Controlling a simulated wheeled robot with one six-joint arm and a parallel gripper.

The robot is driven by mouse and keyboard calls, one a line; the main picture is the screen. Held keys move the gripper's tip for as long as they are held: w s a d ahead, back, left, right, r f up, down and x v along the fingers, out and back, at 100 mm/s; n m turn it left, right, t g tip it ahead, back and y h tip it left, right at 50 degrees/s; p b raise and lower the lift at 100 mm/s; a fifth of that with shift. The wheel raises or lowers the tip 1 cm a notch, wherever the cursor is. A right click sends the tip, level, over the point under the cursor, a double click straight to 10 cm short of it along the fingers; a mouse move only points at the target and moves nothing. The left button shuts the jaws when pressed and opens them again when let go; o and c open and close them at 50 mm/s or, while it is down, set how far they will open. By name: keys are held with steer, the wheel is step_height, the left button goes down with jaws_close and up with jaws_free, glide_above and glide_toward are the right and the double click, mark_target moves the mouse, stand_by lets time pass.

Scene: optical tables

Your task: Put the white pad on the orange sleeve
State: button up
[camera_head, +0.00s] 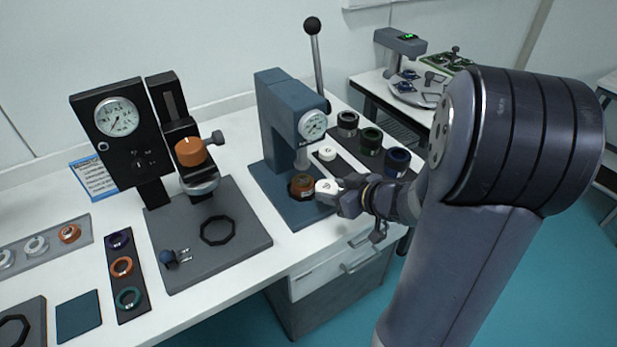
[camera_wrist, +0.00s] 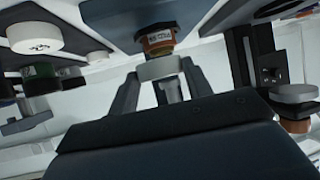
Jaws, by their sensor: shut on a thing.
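My gripper (camera_head: 343,197) reaches in from the right to the blue press and is shut on a white pad (camera_head: 327,186). In the wrist view the pad (camera_wrist: 160,68) sits between the two fingers (camera_wrist: 161,82). The orange sleeve (camera_head: 302,187), brownish with a dark top, stands on the press base under the ram. It is just left of the held pad in the head view. The sleeve (camera_wrist: 157,40) also shows right behind the pad in the wrist view. I cannot tell whether pad and sleeve touch.
The blue press (camera_head: 284,115) with its gauge and lever rises over the sleeve. A second white pad (camera_head: 327,153) lies on a dark strip behind, beside black, green (camera_head: 371,140) and blue (camera_head: 397,160) ringed cylinders. A black gauge stand (camera_head: 120,140) is at left.

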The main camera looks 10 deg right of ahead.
mark_target(309, 187)
steer(key=w, duration=0.1)
steer(key=w+a, duration=0.1)
steer(key=w, duration=0.1)
steer(key=w+a, duration=0.1)
steer(key=shift+w+a, duration=0.6)
steer(key=shift+w, duration=0.25)
steer(key=shift+w+a, duration=0.35)
steer(key=shift+w, duration=0.2)
steer(key=shift+w+a+f+b, duration=0.1)
steer(key=shift+w+f+b, duration=0.15)
steer(key=shift+f, duration=0.2)
steer(key=shift+w+a+f+b, duration=0.1)
steer(key=shift+f+b, duration=0.1)
steer(key=shift+f, duration=0.2)
steer(key=shift+d+r, duration=0.1)
steer(key=o, duration=1)
steer(key=shift+c, duration=0.2)
